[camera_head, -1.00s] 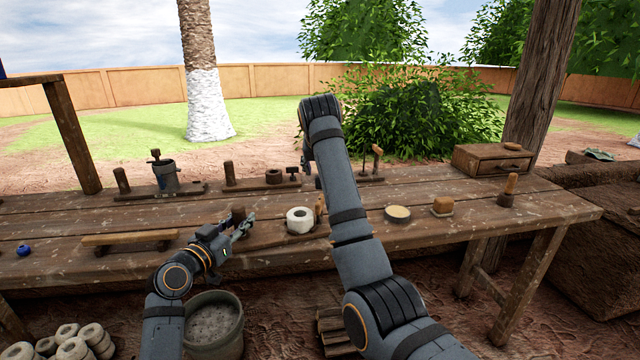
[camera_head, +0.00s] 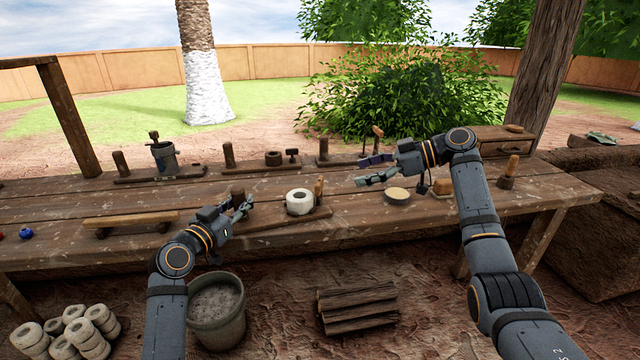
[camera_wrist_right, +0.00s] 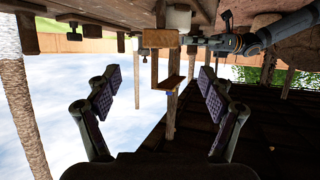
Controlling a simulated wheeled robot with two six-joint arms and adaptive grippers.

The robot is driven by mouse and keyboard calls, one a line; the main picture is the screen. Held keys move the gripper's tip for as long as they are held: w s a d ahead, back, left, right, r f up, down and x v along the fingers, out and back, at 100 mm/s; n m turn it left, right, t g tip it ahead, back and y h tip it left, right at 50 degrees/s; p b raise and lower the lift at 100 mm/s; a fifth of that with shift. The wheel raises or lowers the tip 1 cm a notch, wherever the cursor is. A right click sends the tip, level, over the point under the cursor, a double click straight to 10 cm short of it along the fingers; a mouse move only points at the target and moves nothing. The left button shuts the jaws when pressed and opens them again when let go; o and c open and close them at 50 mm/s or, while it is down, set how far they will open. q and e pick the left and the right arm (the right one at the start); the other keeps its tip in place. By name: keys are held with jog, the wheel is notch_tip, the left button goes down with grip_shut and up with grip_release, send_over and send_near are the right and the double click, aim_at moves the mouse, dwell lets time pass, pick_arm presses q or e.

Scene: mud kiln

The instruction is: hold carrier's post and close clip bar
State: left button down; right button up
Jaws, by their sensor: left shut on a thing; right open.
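The carrier is a low wooden board (camera_head: 285,224) on the bench, with a dark post (camera_head: 237,193) at its left end, a white ring (camera_head: 300,202) in the middle and a lighter upright wooden piece (camera_head: 319,188) at its right end. I cannot tell for sure which part is the clip bar. My left gripper (camera_head: 247,206) is shut on the post and hides part of it. My right gripper (camera_head: 364,171) is open and empty, above the bench and right of the carrier. In the right wrist view its spread fingers (camera_wrist_right: 160,92) frame a wooden piece (camera_wrist_right: 160,38) beyond them.
Several wooden boards with posts line the back of the bench, one bearing a metal cup (camera_head: 165,157). A round pale-topped dish (camera_head: 397,196) and a brush-like block (camera_head: 441,187) lie near my right gripper. A wooden box (camera_head: 505,142) stands at right. A bucket (camera_head: 216,312) is below.

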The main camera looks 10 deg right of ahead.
aim_at(322, 183)
jog(key=x, duration=1.2)
jog(key=shift+w, duration=0.1)
jog(key=c, duration=1.2)
